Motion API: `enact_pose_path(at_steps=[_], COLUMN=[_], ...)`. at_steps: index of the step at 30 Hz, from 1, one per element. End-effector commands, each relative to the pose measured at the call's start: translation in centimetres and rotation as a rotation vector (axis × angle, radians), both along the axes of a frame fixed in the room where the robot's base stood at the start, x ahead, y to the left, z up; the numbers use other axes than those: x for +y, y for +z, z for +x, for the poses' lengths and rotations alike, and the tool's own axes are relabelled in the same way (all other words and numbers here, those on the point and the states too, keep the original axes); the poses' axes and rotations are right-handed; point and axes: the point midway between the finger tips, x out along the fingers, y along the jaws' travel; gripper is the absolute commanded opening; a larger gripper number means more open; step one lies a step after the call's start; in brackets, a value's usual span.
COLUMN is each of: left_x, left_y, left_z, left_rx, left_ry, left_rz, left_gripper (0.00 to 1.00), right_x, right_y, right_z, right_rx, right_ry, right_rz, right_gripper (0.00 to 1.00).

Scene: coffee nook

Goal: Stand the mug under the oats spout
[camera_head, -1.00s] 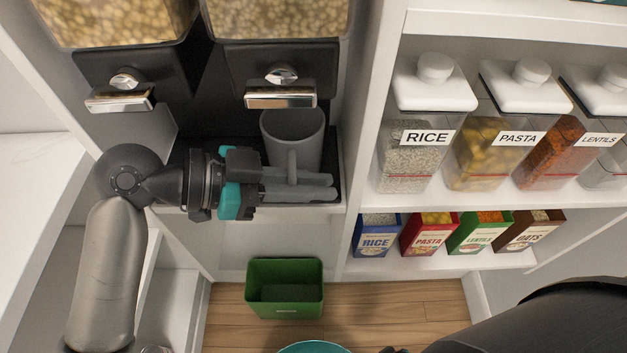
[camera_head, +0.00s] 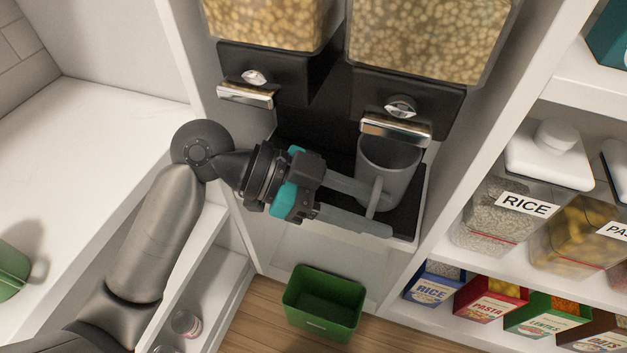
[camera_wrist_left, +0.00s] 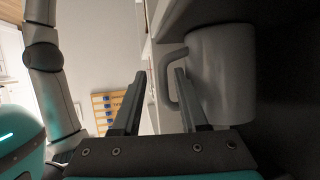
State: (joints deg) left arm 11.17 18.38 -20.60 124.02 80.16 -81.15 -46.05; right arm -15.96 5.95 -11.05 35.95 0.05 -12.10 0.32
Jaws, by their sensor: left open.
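A grey mug (camera_head: 391,168) stands upright on the black dispenser tray (camera_head: 406,213), below the right chrome spout (camera_head: 396,130). Its handle faces my left gripper. My left gripper (camera_head: 376,212) is open at the handle. In the left wrist view the mug (camera_wrist_left: 222,75) is at the right, and its handle reaches between the fingers of the left gripper (camera_wrist_left: 154,82). Whether a finger touches the handle I cannot tell. Neither spout shows a label, so I cannot tell which is oats. My right gripper is out of view.
A second chrome spout (camera_head: 246,94) is to the left. A green bin (camera_head: 323,303) stands on the floor below. Labelled jars and boxes, such as a rice box (camera_head: 433,284), fill the right shelves. A white counter (camera_head: 85,130) lies at the left.

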Motion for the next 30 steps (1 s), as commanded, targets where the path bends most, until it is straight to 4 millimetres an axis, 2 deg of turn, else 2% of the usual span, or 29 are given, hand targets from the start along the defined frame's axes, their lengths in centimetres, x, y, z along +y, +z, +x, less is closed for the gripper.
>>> enact_pose_path(at_steps=[1, 6, 12, 18, 30], left_x=[1.2, 4.4, 7.1, 8.1, 8.0], left_y=[0.4, 1.8, 2.9, 3.4, 3.4], left_z=[0.2, 0.4, 0.5, 0.5, 0.5], left_rx=[-0.002, -0.002, 0.0, -0.001, 0.0], left_ry=[0.004, 0.002, 0.0, -0.001, -0.001], left_rz=[0.006, 0.004, 0.003, 0.0, -0.001], left_gripper=[0.43, 0.43, 0.43, 0.43, 0.43], right_x=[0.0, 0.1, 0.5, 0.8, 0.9], right_y=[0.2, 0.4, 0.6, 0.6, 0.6], right_z=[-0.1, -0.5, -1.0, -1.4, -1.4], right_rx=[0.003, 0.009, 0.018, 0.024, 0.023], right_ry=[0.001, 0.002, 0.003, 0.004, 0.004], right_rz=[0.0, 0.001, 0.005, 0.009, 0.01], right_gripper=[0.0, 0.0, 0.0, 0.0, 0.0])
